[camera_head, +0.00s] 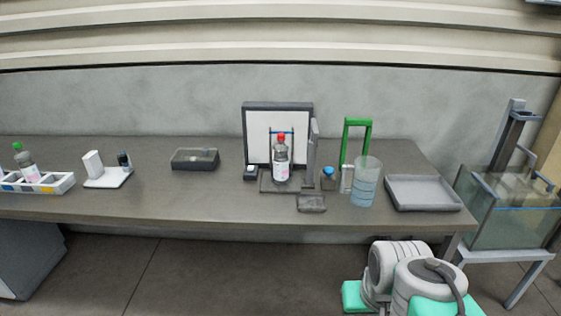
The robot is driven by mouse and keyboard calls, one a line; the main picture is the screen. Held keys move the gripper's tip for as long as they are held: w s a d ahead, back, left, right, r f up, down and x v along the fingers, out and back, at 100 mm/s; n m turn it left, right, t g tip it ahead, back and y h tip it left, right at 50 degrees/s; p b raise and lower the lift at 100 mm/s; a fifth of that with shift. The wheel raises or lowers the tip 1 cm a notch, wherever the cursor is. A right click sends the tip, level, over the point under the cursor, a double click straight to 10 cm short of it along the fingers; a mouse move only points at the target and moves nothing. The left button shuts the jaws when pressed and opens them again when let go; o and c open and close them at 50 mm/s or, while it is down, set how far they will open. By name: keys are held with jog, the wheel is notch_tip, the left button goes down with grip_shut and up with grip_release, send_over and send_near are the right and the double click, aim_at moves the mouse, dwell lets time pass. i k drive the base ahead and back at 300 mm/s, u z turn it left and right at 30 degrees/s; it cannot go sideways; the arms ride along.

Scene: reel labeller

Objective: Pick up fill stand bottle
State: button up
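A clear bottle with a red cap and a pinkish-white label (281,160) stands upright on a dark stand (267,186) in front of a white, dark-framed panel (257,133). A thin blue bar crosses near its neck. Another bottle with a green cap (25,161) stands slightly tilted in a white rack (62,186) at the far left. No label tells which is the fill stand bottle. Part of my arm shows at the bottom right, apart from the bottles. My gripper's fingers are not in view.
A green frame (367,122), a clear cylinder (366,185), a small blue-capped jar (328,178) and a grey tray (421,192) stand right of the red-capped bottle. A dark box (195,159) is left. A glass tank (512,222) stands beyond the table (225,205). Its front left is clear.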

aim_at(280, 159)
jog(key=u, duration=0.95)
jog(key=i, duration=1.35)
jog(key=u, duration=0.2)
